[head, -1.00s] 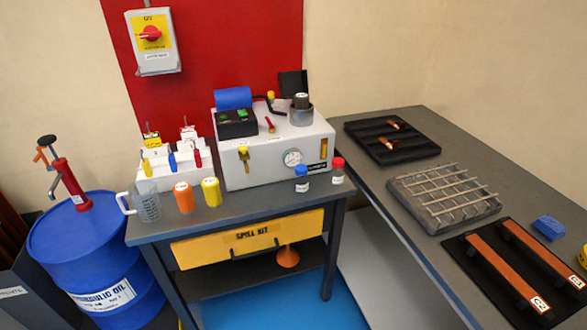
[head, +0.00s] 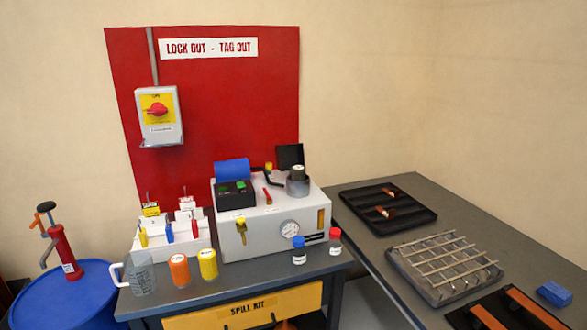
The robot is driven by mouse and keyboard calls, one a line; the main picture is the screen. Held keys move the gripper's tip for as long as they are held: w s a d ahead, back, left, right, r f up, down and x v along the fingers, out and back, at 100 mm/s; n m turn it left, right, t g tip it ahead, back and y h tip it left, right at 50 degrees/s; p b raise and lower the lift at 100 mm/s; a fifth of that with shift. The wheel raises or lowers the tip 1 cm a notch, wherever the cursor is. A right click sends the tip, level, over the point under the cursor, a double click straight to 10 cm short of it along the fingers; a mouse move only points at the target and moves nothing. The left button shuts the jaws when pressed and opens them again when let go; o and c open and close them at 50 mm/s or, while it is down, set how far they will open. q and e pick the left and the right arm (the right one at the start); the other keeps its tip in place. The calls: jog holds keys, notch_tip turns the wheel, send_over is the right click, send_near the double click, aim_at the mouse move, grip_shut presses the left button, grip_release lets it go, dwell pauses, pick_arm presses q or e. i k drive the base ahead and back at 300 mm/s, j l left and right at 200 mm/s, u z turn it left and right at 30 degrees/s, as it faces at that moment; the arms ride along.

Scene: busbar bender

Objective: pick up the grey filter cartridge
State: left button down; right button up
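A dark grey cylinder with a pale top (head: 298,173), likely the grey filter cartridge, stands upright in a round grey cup (head: 298,188). The cup sits on the top right of the white machine box (head: 262,222). The cylinder's lower part is hidden inside the cup. A raised black lid (head: 290,156) is just behind it. Neither of my grippers is in view.
An orange cylinder (head: 180,270), a yellow cylinder (head: 208,263), a clear jug (head: 140,272) and two small bottles, blue-capped (head: 299,251) and red-capped (head: 334,241), line the bench front. A wire-topped tray (head: 443,270) and a black tray (head: 388,210) lie on the right table.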

aim_at(298, 171)
jog(key=i+l, duration=0.1)
jog(key=i, duration=0.35)
jog(key=i+l+u, duration=0.1)
jog(key=i, duration=0.35)
jog(key=i+l, duration=0.2)
jog(key=i, duration=0.25)
jog(key=j+u, duration=0.15)
jog(key=u, duration=0.2)
jog(key=j+u, duration=0.15)
jog(key=u, duration=0.2)
jog(key=j+u, duration=0.3)
jog(key=l+z, duration=0.1)
jog(key=z, duration=1.15)
jog(key=k+l, duration=0.05)
